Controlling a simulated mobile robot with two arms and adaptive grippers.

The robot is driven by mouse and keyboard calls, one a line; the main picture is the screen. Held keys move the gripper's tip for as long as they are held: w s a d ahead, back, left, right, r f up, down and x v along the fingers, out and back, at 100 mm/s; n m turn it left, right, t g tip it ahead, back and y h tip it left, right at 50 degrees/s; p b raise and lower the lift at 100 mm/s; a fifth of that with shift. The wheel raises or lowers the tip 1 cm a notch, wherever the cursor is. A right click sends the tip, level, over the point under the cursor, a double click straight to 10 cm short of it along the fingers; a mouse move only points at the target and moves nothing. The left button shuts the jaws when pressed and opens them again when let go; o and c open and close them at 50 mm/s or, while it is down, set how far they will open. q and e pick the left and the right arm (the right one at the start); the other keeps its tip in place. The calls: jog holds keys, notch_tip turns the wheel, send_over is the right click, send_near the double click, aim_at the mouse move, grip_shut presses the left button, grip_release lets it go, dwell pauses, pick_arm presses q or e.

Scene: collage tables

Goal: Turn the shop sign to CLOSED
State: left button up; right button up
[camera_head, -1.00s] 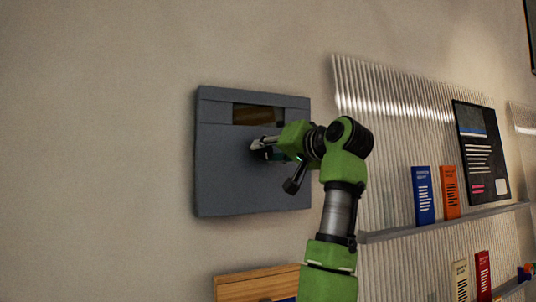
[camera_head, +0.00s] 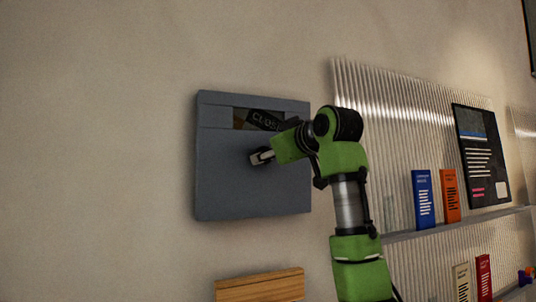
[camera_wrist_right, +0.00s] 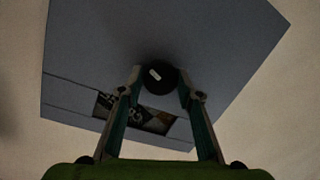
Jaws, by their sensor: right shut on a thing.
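The shop sign is a grey box (camera_head: 235,180) on the wall with a slot window in its upper part. In the window a dark plate (camera_head: 264,119) with pale letters reading "CLOS" sits tilted, with brownish areas beside it. The window also shows in the right wrist view (camera_wrist_right: 150,118), upside down. My right gripper (camera_head: 260,156) is at the box front below the window. In the right wrist view its fingers stand either side of a round black knob (camera_wrist_right: 158,76) with a white mark, shut on it. My left gripper is out of view.
A ribbed panel with shelves (camera_head: 455,222) stands to the right, holding a blue booklet (camera_head: 423,198), an orange booklet (camera_head: 450,195) and a dark poster (camera_head: 480,155). A wooden board (camera_head: 260,285) is below the sign. The wall left of the sign is bare.

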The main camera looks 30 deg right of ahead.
jog(key=shift+r+n+h, duration=0.1)
jog(key=shift+n+h, duration=0.3)
jog(key=shift+n, duration=1.5)
jog(key=shift+a, duration=0.1)
jog(key=o, duration=1.1)
jog(key=shift+s, duration=0.1)
jog(key=s+r, duration=0.1)
jog(key=s, duration=1)
jog(key=shift+s+a+r, duration=0.35)
